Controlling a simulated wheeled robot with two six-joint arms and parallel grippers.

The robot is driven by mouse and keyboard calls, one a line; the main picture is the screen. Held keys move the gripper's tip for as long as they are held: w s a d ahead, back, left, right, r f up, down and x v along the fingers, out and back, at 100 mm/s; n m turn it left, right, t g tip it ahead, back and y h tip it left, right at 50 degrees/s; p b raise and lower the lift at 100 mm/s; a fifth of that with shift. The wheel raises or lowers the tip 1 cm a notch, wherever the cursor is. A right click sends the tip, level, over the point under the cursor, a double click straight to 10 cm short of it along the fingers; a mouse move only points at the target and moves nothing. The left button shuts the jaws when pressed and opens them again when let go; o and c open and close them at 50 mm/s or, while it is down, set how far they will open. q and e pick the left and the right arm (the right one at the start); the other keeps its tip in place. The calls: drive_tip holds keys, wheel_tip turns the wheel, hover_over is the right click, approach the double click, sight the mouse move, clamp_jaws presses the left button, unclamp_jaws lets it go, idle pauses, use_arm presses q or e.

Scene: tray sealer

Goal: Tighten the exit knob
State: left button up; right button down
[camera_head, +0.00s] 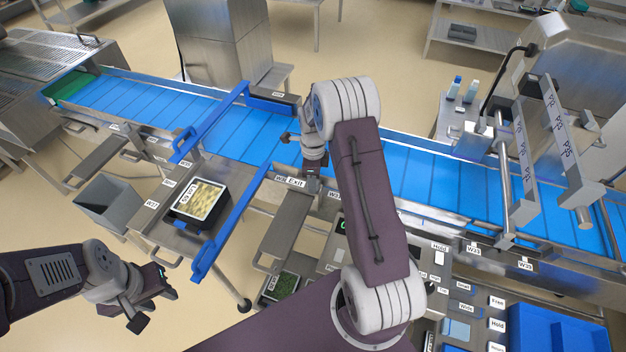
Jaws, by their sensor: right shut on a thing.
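The white "Exit" label (295,183) sits on the near edge of the blue conveyor (420,180), left of centre. My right gripper (312,178) is at the rail just right of this label, pointing down, and is shut. The exit knob is hidden behind my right gripper and wrist, which cover the spot beside the label. My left gripper (153,297) hangs at the lower left over the floor, open and empty, well apart from the conveyor.
A grey bin (108,205) stands left. A control panel (465,300) and blue crate (550,330) are lower right. Steel sealer posts (570,150) rise at right.

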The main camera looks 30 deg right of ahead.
drive_tip(key=shift+w+r, duration=0.1)
drive_tip(key=c, duration=0.9)
unclamp_jaws()
drive_tip(key=shift+r, duration=0.2)
wheel_tip(320, 180, up, 9)
drive_tip(key=shift+f+b, duration=0.15)
drive_tip(key=shift+b, duration=1)
